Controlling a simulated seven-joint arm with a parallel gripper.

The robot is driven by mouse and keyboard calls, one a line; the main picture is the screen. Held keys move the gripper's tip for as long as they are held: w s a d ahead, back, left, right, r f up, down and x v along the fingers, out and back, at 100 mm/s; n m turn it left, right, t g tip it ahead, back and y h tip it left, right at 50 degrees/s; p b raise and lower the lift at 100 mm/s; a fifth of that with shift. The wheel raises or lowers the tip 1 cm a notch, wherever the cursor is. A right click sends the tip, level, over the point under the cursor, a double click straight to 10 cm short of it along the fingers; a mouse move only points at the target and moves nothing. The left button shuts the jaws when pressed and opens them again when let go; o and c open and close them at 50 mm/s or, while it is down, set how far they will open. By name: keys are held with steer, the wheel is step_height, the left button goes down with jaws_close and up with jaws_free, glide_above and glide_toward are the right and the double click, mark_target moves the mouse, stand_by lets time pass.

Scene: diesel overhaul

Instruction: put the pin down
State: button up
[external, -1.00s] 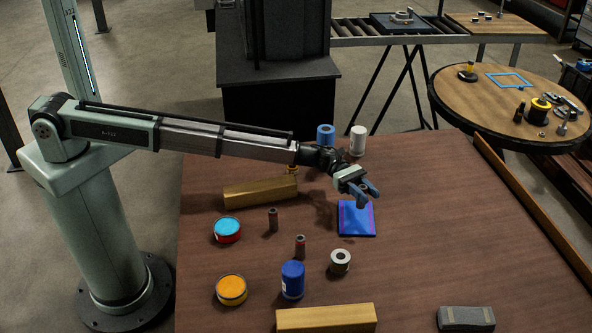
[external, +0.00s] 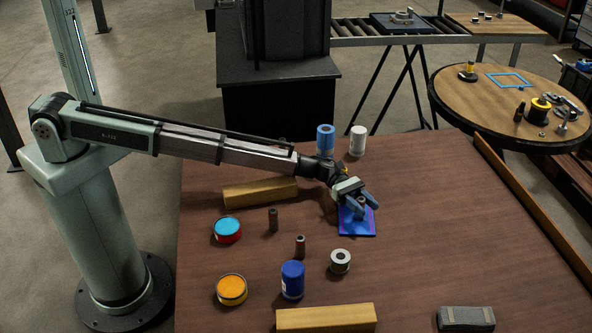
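My gripper (external: 360,207) is low over the blue and purple pad (external: 364,228) in the middle of the table. A small dark reddish pin (external: 361,201) shows between its blue fingers, which appear shut on it. The fingers hide much of the pin, and I cannot tell whether its lower end touches the pad. Two similar dark upright cylinders stand to the left on the table, one brown (external: 273,219) and one nearer with a reddish side (external: 300,246).
Behind my gripper stand a blue roll (external: 325,140) and a white cylinder (external: 357,140).

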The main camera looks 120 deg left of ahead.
steer(key=shift+o, duration=1.2)
steer(key=shift+r, duration=0.2)
steer(key=shift+v, duration=3.75)
